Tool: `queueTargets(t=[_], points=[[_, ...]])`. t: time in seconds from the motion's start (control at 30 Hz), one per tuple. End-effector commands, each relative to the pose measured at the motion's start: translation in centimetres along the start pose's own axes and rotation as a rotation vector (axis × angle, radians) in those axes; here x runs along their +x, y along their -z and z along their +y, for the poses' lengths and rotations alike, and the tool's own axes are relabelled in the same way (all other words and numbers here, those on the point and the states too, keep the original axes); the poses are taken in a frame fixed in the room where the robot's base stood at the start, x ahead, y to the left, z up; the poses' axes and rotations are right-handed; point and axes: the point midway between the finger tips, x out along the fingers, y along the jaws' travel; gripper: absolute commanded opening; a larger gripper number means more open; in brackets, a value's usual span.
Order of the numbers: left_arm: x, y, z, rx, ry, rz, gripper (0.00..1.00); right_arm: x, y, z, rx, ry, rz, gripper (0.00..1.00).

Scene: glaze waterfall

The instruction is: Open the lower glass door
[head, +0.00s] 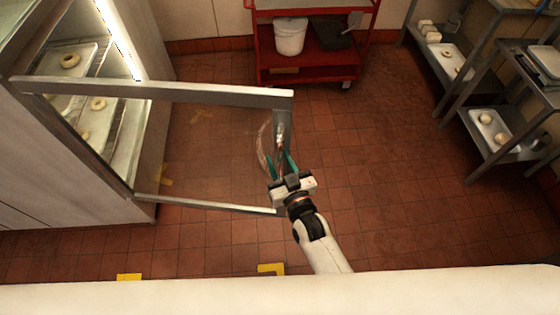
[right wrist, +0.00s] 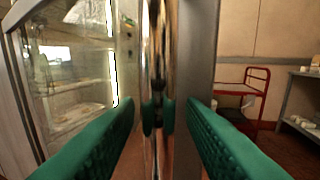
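The glass door (head: 180,91) of the cabinet stands swung wide open in the head view, its metal frame reaching out over the floor. It has a shiny vertical handle (right wrist: 160,50) near its free edge; the door's frame edge (right wrist: 200,50) shows beside it in the right wrist view. My right gripper (head: 281,165) is at this free edge. Its green fingers (right wrist: 160,112) stand on either side of the handle, with visible gaps between fingers and bar, so it looks open around it. My left gripper is out of view.
The lit cabinet (head: 150,110) at left holds trays of doughnuts (head: 70,61). A red cart (head: 300,73) with a white bucket (head: 290,36) stands at the back. Metal racks (head: 480,140) stand at right. Tiled floor (head: 390,180) is clear between the door and the racks.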

Motion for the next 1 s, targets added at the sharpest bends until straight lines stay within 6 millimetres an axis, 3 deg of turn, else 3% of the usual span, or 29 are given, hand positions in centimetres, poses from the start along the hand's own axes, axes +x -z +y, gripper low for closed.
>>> queueTargets(t=[0.23, 0.37, 0.8, 1.0], points=[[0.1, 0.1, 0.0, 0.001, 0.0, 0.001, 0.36, -0.1, 0.1, 0.1, 0.001, -0.001, 0.003, 0.36], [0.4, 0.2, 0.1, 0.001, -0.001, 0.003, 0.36, -1.3, 0.3, 0.0, 0.001, -0.001, 0.004, 0.36], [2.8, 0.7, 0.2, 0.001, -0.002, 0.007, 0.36, -10.0, 0.3, 0.0, 0.0, -0.001, 0.003, 0.36], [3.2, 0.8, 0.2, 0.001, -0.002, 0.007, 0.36, -11.8, 0.1, 0.0, 0.0, 0.0, 0.001, 0.36]])
